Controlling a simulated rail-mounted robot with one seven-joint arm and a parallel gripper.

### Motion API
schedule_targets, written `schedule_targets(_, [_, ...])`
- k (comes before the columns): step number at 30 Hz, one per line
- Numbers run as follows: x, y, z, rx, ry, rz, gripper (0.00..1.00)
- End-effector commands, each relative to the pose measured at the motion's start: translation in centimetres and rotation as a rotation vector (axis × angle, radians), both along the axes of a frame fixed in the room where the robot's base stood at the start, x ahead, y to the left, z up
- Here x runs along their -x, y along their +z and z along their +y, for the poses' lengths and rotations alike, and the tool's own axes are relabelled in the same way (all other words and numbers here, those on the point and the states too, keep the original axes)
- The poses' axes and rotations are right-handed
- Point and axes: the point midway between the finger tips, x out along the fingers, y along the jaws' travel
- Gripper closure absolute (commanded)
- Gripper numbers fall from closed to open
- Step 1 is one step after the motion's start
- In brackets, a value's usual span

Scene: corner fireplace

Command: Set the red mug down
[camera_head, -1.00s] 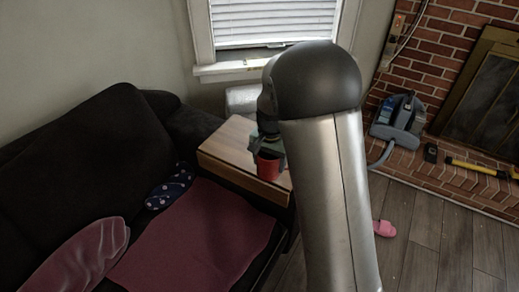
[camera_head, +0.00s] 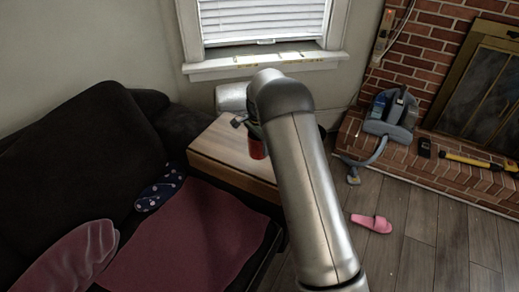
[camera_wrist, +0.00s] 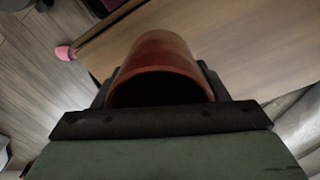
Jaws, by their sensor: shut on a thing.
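The red mug (camera_head: 257,150) shows in the head view as a small red patch, partly hidden by my arm. It is seen over the wooden side table (camera_head: 218,148), and I cannot tell whether it touches the top. In the wrist view the mug (camera_wrist: 163,55) points its dark open mouth at the camera, with a finger on each side. My gripper (camera_wrist: 155,88) is shut on it. The table's wood surface (camera_wrist: 235,40) shows behind and to the right of the mug there.
A dark sofa (camera_head: 75,150) with a patterned cushion (camera_head: 160,188) and a dark red cover (camera_head: 205,225) stands left of the table. A silvery rounded object (camera_head: 231,97) is behind the table. A pink slipper (camera_head: 372,222) lies on the floor at right.

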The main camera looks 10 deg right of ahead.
Motion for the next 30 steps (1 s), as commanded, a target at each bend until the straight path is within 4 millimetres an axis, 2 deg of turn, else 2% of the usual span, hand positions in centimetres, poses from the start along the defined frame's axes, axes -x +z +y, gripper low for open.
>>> schedule_targets(9, [-1.8, -2.3, -0.8, 0.0, 0.001, 0.0, 0.65])
schedule_targets(15, [-1.7, -5.0, -0.7, 0.0, 0.001, 0.0, 0.65])
schedule_targets(26, [-1.7, -5.5, -0.7, 0.0, 0.001, -0.001, 0.65])
schedule_targets(27, [-1.7, -5.6, -0.7, 0.0, 0.001, 0.0, 0.31])
schedule_targets(29, [-1.7, -5.5, -0.7, 0.0, 0.001, 0.0, 0.14])
schedule_targets(30, [-1.7, -5.5, -0.7, 0.0, 0.001, 0.0, 0.11])
